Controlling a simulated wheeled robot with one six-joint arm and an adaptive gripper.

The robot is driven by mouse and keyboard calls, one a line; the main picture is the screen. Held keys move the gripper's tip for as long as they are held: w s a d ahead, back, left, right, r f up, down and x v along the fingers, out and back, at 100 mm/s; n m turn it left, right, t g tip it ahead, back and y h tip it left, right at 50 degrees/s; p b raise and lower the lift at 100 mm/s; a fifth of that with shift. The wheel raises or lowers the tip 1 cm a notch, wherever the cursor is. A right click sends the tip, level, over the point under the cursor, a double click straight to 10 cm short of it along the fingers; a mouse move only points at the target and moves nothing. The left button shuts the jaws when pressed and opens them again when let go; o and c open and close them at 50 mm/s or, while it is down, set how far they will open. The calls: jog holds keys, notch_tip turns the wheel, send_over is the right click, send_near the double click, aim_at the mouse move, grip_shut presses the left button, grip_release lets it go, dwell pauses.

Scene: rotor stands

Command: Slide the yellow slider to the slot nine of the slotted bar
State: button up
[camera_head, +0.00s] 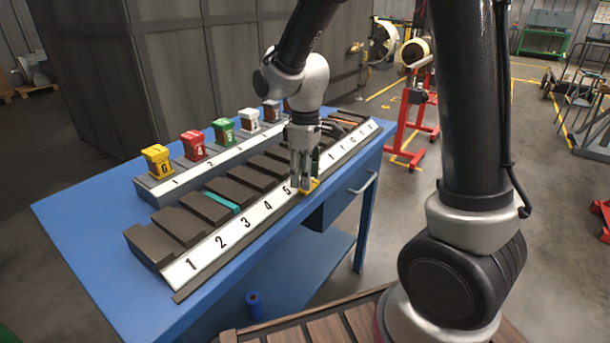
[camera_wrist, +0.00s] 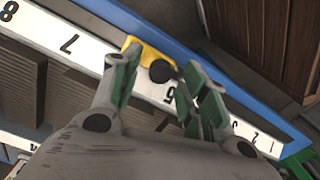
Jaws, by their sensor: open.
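The slotted bar (camera_head: 233,231) lies along the blue table's near edge, with a white number strip and dark blocks between its slots. The yellow slider (camera_head: 311,187) sits on the strip just right of the 5. In the wrist view the yellow slider (camera_wrist: 146,54) shows between the 7 and the 5, with a round black knob. My gripper (camera_head: 303,183) is down over the slider. In the wrist view my gripper (camera_wrist: 161,68) is open, one finger on each side of the knob; contact cannot be told. The nine is not readable in either view.
A second numbered rack (camera_head: 200,171) behind holds several coloured labelled blocks, including a yellow one (camera_head: 157,161) and a red one (camera_head: 193,145). A teal piece (camera_head: 222,202) lies among the bar's blocks. A red stand (camera_head: 417,115) is beyond the table (camera_head: 85,220).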

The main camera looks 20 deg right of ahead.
jog(key=shift+f, duration=0.25)
jog(key=shift+c, duration=0.2)
grip_shut()
jog(key=shift+d, duration=0.15)
jog(key=w+d, duration=0.4)
jog(key=d, duration=0.1)
jog(key=w+d, duration=0.4)
jog(key=d, duration=0.2)
jog(key=w+d, duration=0.4)
jog(key=d, duration=0.2)
jog(key=shift+w+d, duration=0.15)
jog(key=shift+w, duration=0.2)
jog(key=shift+o, duration=0.2)
grip_release()
